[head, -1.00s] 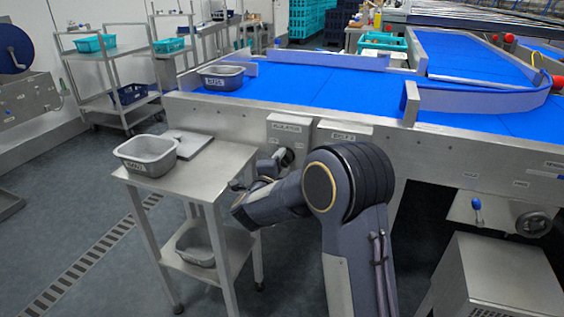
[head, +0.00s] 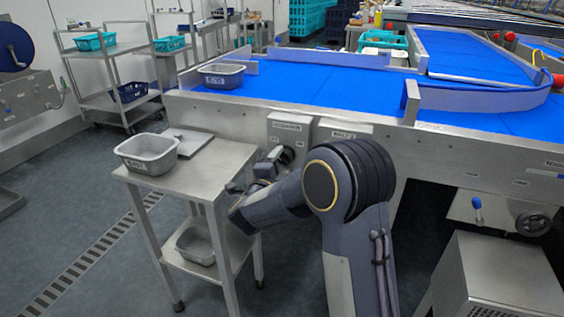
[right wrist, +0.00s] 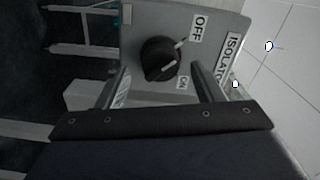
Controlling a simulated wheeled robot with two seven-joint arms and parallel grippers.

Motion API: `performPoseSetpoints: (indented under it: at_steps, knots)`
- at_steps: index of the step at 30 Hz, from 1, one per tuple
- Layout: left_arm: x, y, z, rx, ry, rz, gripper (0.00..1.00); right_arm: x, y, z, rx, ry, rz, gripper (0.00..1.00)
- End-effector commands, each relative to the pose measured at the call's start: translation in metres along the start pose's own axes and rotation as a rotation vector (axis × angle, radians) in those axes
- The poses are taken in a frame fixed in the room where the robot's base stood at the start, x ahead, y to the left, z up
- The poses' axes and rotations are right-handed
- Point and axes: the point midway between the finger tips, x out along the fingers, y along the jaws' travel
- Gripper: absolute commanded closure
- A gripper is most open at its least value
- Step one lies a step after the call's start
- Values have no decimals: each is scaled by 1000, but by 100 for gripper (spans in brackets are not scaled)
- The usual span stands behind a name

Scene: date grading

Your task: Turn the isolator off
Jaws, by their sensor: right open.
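The isolator (head: 289,128) is a grey box with a label on the front of the conveyor frame. Its black rotary knob (right wrist: 158,58) shows in the right wrist view, with the OFF label above right and the ON label below right. A white line on the knob slants up to the right; I cannot tell for sure which label it marks. My right gripper (right wrist: 160,78) is open, its fingers apart with the knob ahead between them; contact is not visible. In the head view my right gripper (head: 266,168) is beside the box, partly covering it. My left gripper is out of view.
A steel side table (head: 222,160) with a grey tub (head: 147,165) stands left of my right gripper. A second labelled box (head: 343,131) is right of the isolator. The blue conveyor belt (head: 320,88) lies above, with a grey tub (head: 222,82) on it.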

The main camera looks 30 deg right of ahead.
Motion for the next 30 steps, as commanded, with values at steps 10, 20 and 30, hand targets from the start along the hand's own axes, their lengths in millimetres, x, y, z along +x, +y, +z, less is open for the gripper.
performPoseSetpoints:
  at_steps: [10,20,30]
  knots:
    - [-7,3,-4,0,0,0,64,-54,-1,0,-1,-2,0,39]
    - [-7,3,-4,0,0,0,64,-61,0,0,0,0,0,39]
    - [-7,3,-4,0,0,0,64,-60,-1,0,-1,-16,6,39]
